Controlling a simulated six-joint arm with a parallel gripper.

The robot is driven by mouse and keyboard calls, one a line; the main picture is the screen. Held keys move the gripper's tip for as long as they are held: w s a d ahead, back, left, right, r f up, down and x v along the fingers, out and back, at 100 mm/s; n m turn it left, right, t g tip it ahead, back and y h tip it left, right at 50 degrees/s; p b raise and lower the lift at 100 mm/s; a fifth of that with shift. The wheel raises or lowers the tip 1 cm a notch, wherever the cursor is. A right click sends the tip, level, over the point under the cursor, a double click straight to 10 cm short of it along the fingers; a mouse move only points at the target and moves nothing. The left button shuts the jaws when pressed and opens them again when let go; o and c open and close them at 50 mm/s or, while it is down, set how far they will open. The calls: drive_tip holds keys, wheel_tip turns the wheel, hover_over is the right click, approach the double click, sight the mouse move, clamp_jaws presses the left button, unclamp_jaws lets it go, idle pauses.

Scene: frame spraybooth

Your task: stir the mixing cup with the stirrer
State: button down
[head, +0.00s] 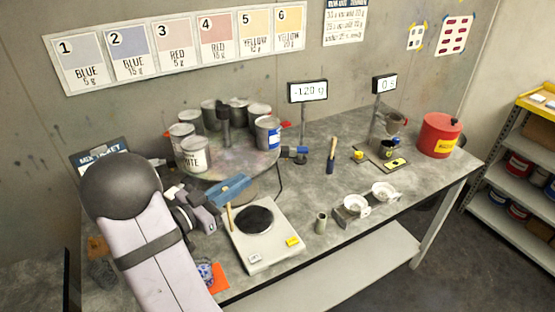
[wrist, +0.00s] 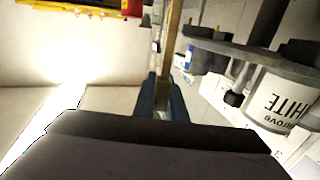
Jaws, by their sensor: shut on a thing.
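My gripper (head: 230,189) is above the back left corner of the white scale, its blue fingers closed. It is shut on a thin wooden stirrer (head: 229,217), which hangs below the fingers in the head view. In the wrist view the stirrer (wrist: 172,45) runs between the blue fingertips (wrist: 165,100).
The scale (head: 273,256) has a bare black plate; a display reads -120 g. A turntable (head: 240,163) with several paint cans stands behind.

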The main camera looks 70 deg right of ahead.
drive_tip(key=w+a+r+n+t+p, duration=0.1)
drive_tip(key=w+a+r+p, duration=0.1)
drive_tip(key=a, duration=0.3)
drive_tip(key=w+a+r+n+t+h+p, duration=0.1)
drive_tip(key=w+a+r+t+p, duration=0.1)
drive_tip(key=a, duration=0.4)
drive_tip(key=shift+w+a+r+p, duration=0.3)
drive_tip(key=shift+w+r+p, duration=0.05)
drive_tip(key=shift+w+p, duration=0.1)
wheel_tip(320, 180, down, 13)
drive_tip(key=b, duration=0.9)
drive_tip(key=shift+b, duration=0.35)
drive_tip(key=shift+d, duration=0.1)
idle(0.9)
